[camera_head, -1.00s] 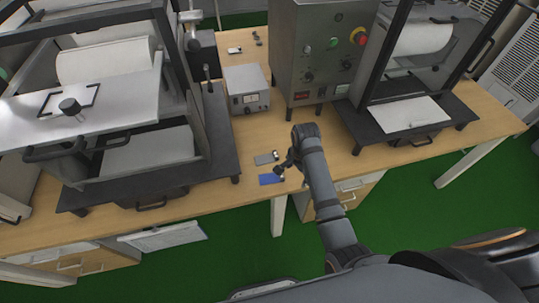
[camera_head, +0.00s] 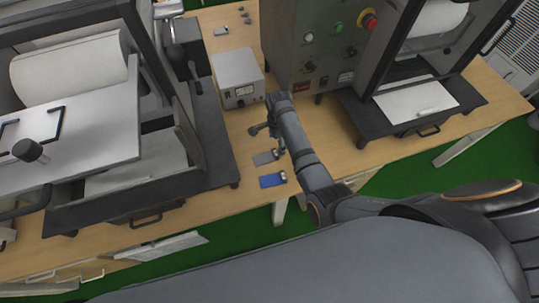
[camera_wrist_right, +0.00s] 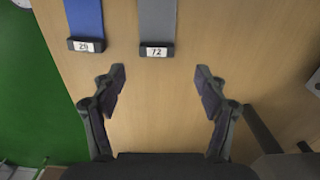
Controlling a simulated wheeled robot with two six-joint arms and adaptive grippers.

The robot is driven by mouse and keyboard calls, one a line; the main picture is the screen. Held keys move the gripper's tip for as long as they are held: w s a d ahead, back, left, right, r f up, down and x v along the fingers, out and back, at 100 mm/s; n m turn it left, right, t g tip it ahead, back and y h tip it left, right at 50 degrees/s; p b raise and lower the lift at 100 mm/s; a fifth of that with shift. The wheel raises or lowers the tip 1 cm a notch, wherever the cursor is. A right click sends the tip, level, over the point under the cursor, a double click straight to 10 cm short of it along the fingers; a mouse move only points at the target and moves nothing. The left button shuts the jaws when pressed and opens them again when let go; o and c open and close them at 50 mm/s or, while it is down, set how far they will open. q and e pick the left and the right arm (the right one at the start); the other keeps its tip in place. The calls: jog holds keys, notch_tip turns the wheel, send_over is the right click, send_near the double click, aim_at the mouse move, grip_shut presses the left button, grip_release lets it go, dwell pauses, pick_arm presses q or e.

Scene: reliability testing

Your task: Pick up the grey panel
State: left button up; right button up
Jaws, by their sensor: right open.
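The grey panel (camera_head: 264,158) lies flat on the wooden table near its front edge. In the right wrist view its grey strip (camera_wrist_right: 158,22) ends in a dark clip with a label reading 72. A blue panel (camera_head: 271,181) lies beside it, closer to the table edge; its blue strip (camera_wrist_right: 85,18) has a clip labelled 29. My right gripper (camera_head: 263,130) is just beyond the grey panel, above the table. In the right wrist view its open fingers (camera_wrist_right: 160,74) have only bare wood between them, with the grey panel's clip end ahead, apart from the fingers.
A small pale instrument box (camera_head: 238,76) stands behind the gripper. A tall grey control cabinet (camera_head: 316,60) with buttons is to its right. A large machine frame (camera_head: 210,130) stands to the left.

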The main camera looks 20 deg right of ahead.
aim_at(277, 151)
jog(key=shift+s+f+p, duration=0.2)
jog(key=shift+f+p, duration=0.2)
jog(key=shift+f, duration=0.5)
notch_tip(277, 151, down, 3)
jog(key=shift+f, duration=0.3)
jog(key=shift+s, duration=0.1)
jog(key=c, duration=1.1)
pick_arm(q)
jog(key=w, duration=0.1)
jog(key=w+r, duration=0.1)
jog(key=shift+w, duration=0.35)
pick_arm(e)
jog(key=shift+c, duration=0.2)
